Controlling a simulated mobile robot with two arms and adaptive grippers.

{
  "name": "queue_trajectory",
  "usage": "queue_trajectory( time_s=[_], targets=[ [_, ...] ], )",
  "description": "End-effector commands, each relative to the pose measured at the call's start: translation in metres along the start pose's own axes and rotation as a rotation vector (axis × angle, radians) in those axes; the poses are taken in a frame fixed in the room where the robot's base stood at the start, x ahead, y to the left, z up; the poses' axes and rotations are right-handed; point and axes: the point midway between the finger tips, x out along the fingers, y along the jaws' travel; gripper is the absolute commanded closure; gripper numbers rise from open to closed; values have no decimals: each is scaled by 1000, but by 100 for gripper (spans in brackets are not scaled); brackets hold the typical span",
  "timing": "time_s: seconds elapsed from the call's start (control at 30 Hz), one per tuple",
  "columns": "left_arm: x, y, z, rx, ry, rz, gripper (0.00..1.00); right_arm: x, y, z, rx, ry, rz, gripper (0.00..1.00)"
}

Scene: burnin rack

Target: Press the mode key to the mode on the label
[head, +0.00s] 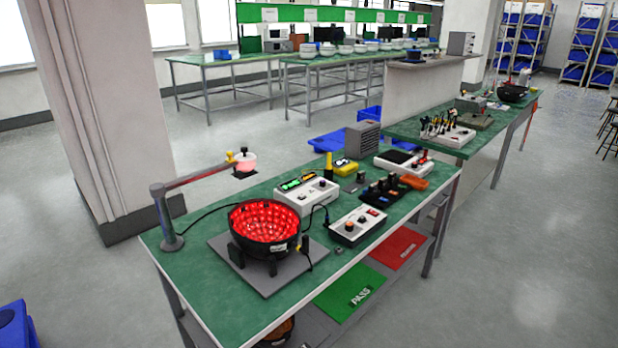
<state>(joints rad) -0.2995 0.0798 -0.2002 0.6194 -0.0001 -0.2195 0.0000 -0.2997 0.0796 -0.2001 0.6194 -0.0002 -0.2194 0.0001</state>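A green-topped bench (190,245) stands in the middle of the head view. A black bowl glowing red inside (264,222) stands on a grey plate (222,246). I cannot make out which control is the mode key, nor read any mode label, at this size. Neither of my grippers is in view.
A post with a jointed arm (165,215) rises at the bench's left end. A black rack of small parts (386,190), an orange tray (413,182) and a grey ribbed box (363,140) stand farther back. Green PASS (348,291) and red (397,247) panels lie below.

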Motion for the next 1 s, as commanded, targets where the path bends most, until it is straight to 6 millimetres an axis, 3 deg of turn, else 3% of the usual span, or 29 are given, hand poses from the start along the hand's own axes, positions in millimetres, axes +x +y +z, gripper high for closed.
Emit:
queue_trajectory(
  time_s=[0.27, 0.63, 1.0],
  targets=[
    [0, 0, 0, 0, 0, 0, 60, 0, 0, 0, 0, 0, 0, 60],
    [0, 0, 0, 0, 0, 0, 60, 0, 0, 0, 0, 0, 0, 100],
    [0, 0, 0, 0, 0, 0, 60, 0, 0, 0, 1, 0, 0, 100]
  ],
)
